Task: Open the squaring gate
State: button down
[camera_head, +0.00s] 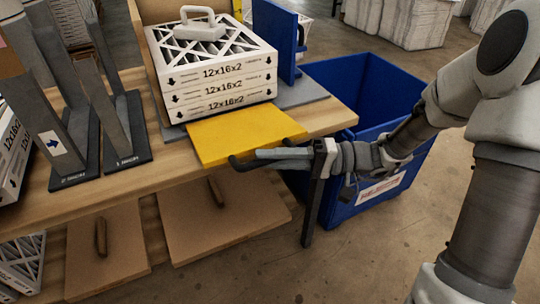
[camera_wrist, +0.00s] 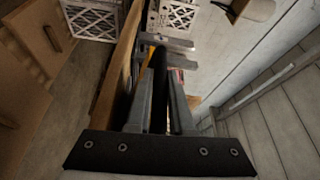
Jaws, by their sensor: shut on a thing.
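The yellow panel (camera_head: 240,130), which looks like the squaring gate, lies folded down, nearly flat, in front of the filter stack at the bench's front edge. A dark bar (camera_head: 240,163) shows along its near edge. My gripper (camera_head: 275,156) is at that edge, its fingers shut on the dark bar. In the wrist view the bar (camera_wrist: 176,90) runs between the two fingers (camera_wrist: 160,95). The stack of boxed 12x16x2 filters (camera_head: 215,75) stands upright behind the panel, on a grey base (camera_head: 295,95) beside an upright blue plate (camera_head: 272,38). The panel's hinge is not clear.
A blue bin (camera_head: 375,90) stands on the floor right of the wooden bench (camera_head: 145,175), behind my gripper. Grey upright racks (camera_head: 115,115) stand on the bench at left. Wooden drawers or doors (camera_head: 220,220) are below the bench top. Floor in front is clear.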

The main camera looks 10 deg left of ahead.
jog(key=c, duration=0.8)
grip_release()
jog(key=w+d+p, duration=0.2)
jog(key=d+p, duration=0.1)
jog(key=d, duration=1.4)
jog(key=shift+w+d+f, duration=0.15)
jog(key=shift+w+f, duration=0.1)
jog(key=shift+f, duration=0.2)
